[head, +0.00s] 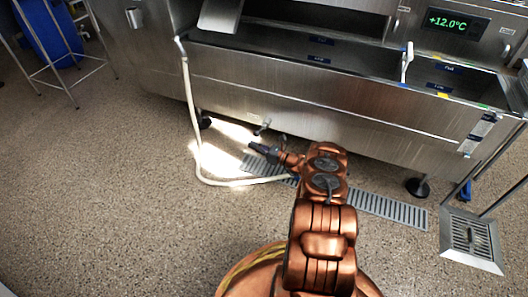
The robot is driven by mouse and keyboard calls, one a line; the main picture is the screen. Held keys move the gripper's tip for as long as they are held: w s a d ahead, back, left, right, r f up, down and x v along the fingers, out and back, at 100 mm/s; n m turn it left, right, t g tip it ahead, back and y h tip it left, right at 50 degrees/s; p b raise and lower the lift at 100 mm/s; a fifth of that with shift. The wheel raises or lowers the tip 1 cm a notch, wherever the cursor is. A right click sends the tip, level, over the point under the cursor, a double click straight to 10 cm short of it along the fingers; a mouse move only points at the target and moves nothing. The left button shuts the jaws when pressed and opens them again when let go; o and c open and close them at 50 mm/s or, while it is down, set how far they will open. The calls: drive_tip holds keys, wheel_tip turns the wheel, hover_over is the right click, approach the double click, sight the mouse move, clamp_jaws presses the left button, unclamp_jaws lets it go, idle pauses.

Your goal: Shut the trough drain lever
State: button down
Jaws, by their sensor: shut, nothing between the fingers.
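The steel trough (330,100) runs across the upper part of the head view. A small metal lever (262,127), which looks like the drain lever, shows below the trough's front lower edge, left of centre. It is too small to tell clearly whether it stands open or shut. My gripper (251,147) is shut and empty, pointing left. In the picture it is just below the small lever, with a small gap between them. A white upright handle (407,62) stands at the trough's inner divider.
A floor grate (385,207) runs under the trough. A drain box (472,240) stands right. Left floor is clear.

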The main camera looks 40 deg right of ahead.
sight(260, 130)
drive_tip(key=shift+s+d+r+b, duration=0.15)
drive_tip(key=shift+d+r+b, duration=0.1)
drive_tip(key=shift+r, duration=0.35)
drive_tip(key=shift+s+d+r+b, duration=0.15)
drive_tip(key=shift+d+r, duration=0.05)
drive_tip(key=shift+r, duration=0.35)
drive_tip(key=shift+s+d+r+b, duration=0.15)
drive_tip(key=shift+d+r+b, duration=0.1)
drive_tip(key=shift+r, duration=0.35)
drive_tip(key=shift+a+r, duration=0.1)
drive_tip(key=shift+r, duration=0.1)
